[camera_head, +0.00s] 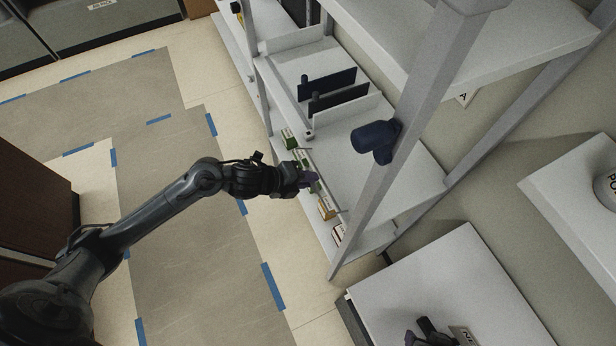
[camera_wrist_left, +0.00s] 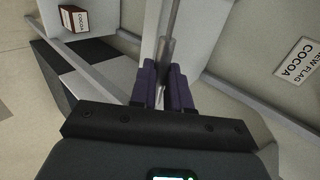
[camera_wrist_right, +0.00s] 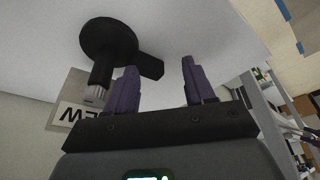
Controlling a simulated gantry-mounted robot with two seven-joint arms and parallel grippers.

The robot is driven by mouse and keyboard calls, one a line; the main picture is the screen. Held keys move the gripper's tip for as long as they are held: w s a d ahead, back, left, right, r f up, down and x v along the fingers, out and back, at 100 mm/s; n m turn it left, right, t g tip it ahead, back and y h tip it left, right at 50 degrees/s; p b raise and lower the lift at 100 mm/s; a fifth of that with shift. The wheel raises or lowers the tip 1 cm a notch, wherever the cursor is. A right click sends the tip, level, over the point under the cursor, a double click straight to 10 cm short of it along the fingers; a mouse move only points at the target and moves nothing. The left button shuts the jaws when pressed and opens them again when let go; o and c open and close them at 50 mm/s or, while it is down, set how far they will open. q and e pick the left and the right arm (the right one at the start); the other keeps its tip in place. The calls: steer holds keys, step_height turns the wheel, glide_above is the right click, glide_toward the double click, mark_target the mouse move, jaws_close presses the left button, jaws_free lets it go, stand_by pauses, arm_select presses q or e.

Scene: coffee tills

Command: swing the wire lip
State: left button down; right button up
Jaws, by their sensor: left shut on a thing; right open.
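My left gripper (camera_head: 312,179) is at the front of the white shelf (camera_head: 415,165), beside the small boxes along its edge. In the left wrist view its purple fingers (camera_wrist_left: 166,88) are shut on a thin grey rod, the wire lip (camera_wrist_left: 170,40), which runs up and away between them. The gripper hides part of the lip in the head view. In the right wrist view my right gripper (camera_wrist_right: 160,85) is open with nothing between its fingers. It is near a black round object with a handle (camera_wrist_right: 108,40) on a white surface.
A cocoa box (camera_wrist_left: 74,19) and a cocoa label (camera_wrist_left: 295,60) show in the left wrist view. Black dividers (camera_head: 335,95) stand on the shelf. A dark blue cylinder (camera_head: 372,138) is at the grey post (camera_head: 415,115). The taped floor (camera_head: 195,265) is clear around my left arm.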

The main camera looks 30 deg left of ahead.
steer(key=shift+f+b, duration=0.65)
arm_select(q)
steer(key=shift+s+a+f, duration=0.2)
steer(key=shift+s+f, duration=0.1)
steer(key=shift+f, duration=0.45)
arm_select(e)
steer(key=shift+r, duration=0.1)
arm_select(q)
steer(key=c, duration=1)
jaws_free()
arm_select(e)
steer(key=shift+a, duration=0.1)
arm_select(q)
steer(key=shift+r, duration=0.1)
steer(key=v, duration=1.1)
arm_select(e)
steer(key=shift+r, duration=0.15)
